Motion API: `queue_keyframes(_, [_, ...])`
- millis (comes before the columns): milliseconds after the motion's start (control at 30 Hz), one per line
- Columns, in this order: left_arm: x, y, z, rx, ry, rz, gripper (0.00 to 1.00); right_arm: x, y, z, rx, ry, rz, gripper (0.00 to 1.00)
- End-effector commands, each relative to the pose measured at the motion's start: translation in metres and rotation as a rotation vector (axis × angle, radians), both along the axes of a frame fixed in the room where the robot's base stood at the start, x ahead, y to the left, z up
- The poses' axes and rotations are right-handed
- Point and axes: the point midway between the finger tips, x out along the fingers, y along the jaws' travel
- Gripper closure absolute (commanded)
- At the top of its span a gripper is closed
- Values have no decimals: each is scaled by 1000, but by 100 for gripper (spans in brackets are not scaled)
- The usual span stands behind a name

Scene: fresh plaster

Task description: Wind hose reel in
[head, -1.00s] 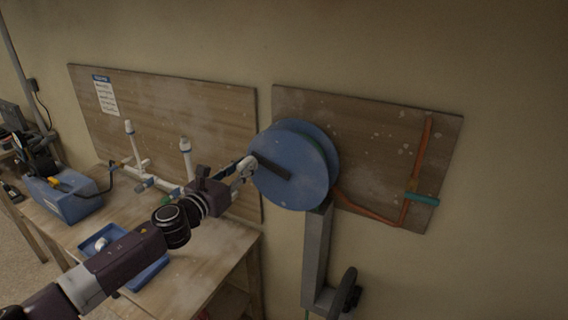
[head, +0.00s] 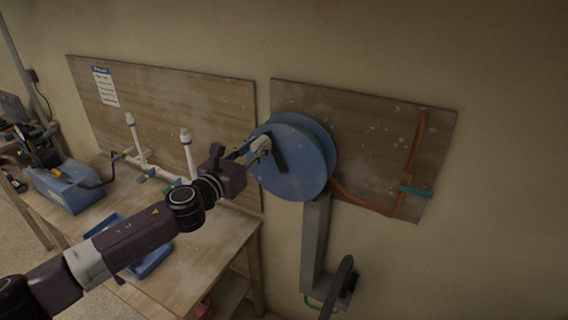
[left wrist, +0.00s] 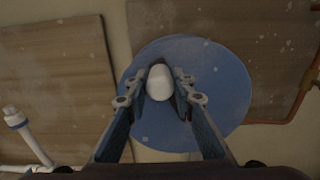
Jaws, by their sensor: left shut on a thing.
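The hose reel (head: 298,178) is a blue disc drum on a grey post in front of the wall. A dark crank arm (head: 280,155) lies across its face, steeply tilted. A white crank knob (left wrist: 159,82) sits between the fingers of my left gripper (left wrist: 160,88) in the left wrist view. In the head view my left gripper (head: 259,147) reaches in from the left and is shut on this knob at the reel's left face. A little green hose shows at the drum's right edge, mostly hidden by the disc. My right gripper is not in view.
A grey post (head: 314,245) carries the reel, with a dark wheel-like part (head: 341,287) near its bottom. A wall board (head: 375,150) holds an orange pipe (head: 417,140). The workbench (head: 210,262) has a blue tray (head: 150,262), white pipes (head: 188,155) and a blue box (head: 65,190).

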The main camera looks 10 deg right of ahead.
Motion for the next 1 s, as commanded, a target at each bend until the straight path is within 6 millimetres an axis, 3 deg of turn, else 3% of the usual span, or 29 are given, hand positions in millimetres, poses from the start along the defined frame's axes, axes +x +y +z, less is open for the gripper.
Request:
queue_keyframes(33, [-3, -3, -9, 5, 11, -8, 100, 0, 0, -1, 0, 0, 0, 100])
queue_keyframes(267, [-6, -6, -9, 4, 13, -7, 100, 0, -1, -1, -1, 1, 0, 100])
queue_keyframes(600, [-30, -39, -2, 3, 15, -8, 100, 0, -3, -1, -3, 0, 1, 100])
queue_keyframes(1000, [-29, -39, -1, 4, 13, 2, 100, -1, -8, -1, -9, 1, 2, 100])
